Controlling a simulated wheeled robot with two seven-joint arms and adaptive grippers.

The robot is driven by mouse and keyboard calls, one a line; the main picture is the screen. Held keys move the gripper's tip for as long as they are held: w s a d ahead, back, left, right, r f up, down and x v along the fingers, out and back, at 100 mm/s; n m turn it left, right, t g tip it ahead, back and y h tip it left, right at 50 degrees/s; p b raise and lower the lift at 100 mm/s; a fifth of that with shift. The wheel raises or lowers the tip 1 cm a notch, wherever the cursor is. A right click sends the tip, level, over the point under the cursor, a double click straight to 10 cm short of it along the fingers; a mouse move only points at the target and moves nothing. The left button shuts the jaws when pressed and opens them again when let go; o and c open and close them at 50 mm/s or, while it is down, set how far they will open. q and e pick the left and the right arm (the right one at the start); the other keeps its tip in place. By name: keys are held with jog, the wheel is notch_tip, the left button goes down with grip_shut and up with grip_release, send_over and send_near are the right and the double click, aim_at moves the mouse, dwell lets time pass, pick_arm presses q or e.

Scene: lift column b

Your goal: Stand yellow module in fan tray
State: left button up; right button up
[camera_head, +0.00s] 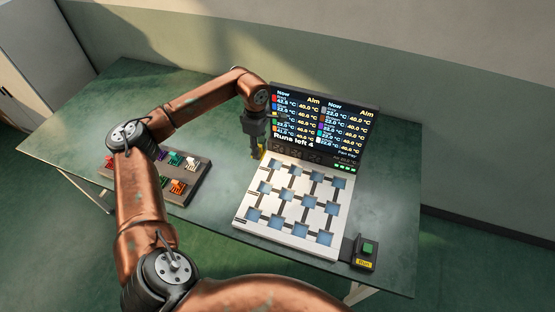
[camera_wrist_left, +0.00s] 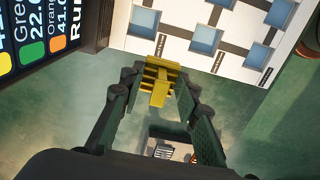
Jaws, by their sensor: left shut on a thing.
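The yellow module (camera_wrist_left: 158,78) is a ribbed block, held between the fingers of my left gripper (camera_wrist_left: 156,92). In the head view, the left gripper (camera_head: 258,152) points down at the fan tray's far left corner, and only a little of the module (camera_head: 261,155) shows. The fan tray (camera_head: 272,236) is a white board with rows of blue square pockets joined by dark lines. Its visible pockets look empty. In the wrist view the module is just outside the tray's edge (camera_wrist_left: 190,58); its height above the table is unclear. My right gripper is out of view.
A dark rack (camera_head: 190,197) with several coloured modules stands left of the tray. A display panel (camera_head: 325,122) listing temperatures and "Runs left 4" stands behind it. A green Run button box (camera_head: 367,248) sits at the right. The green table (camera_head: 392,195) is clear farther right.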

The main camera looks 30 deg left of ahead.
pick_arm(q)
jog(key=w+d+f, duration=0.2)
jog(key=f, duration=0.1)
jog(key=w+d+f+b, duration=0.1)
jog(key=w+f, duration=0.1)
jog(key=shift+w+f, duration=0.1)
jog(key=shift+w+d+f, duration=0.15)
jog(key=shift+w+f, duration=0.15)
jog(key=shift+w+d+f, duration=0.15)
jog(key=shift+d+f, duration=0.05)
jog(key=shift+f, duration=0.1)
notch_tip(320, 180, down, 3)
jog(key=shift+r+b, duration=0.2)
jog(key=shift+b, duration=0.1)
jog(key=shift+w+f, duration=0.1)
jog(key=shift+f, duration=0.25)
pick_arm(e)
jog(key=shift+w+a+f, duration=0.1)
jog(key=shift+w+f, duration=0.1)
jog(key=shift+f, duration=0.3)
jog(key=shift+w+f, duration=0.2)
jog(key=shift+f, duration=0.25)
